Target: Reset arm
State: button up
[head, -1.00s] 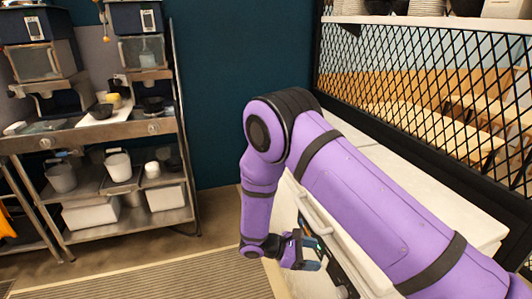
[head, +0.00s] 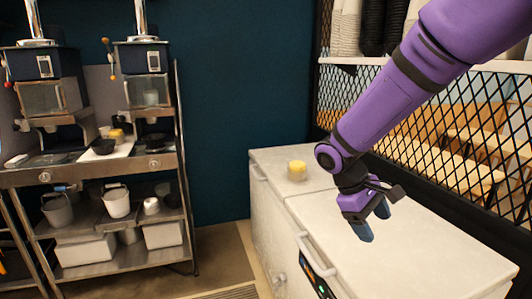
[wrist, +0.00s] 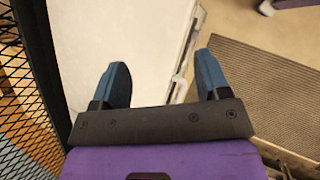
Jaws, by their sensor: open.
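My purple arm reaches in from the upper right in the head view. My gripper (head: 374,224) hangs above the white chest freezer (head: 430,262), pointing down. In the wrist view my gripper (wrist: 162,82) shows its two blue fingers wide apart with nothing between them. The freezer lid (wrist: 145,40) lies below the fingers, and its edge passes near the right finger.
A black mesh partition (head: 450,130) runs along the right, under a shelf with stacked cups. A steel rack (head: 100,172) with bins stands at left. Floor between is clear.

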jog(key=s+d+r+m+t+y, duration=0.3)
jog(key=s+r, duration=0.4)
jog(key=s, duration=0.2)
jog(key=s+d+r+m+t+y, duration=0.3)
jog(key=s+d+r+m+t, duration=0.1)
jog(key=s+r, duration=0.4)
jog(key=shift+s+m, duration=0.3)
jog(key=shift+s, duration=0.95)
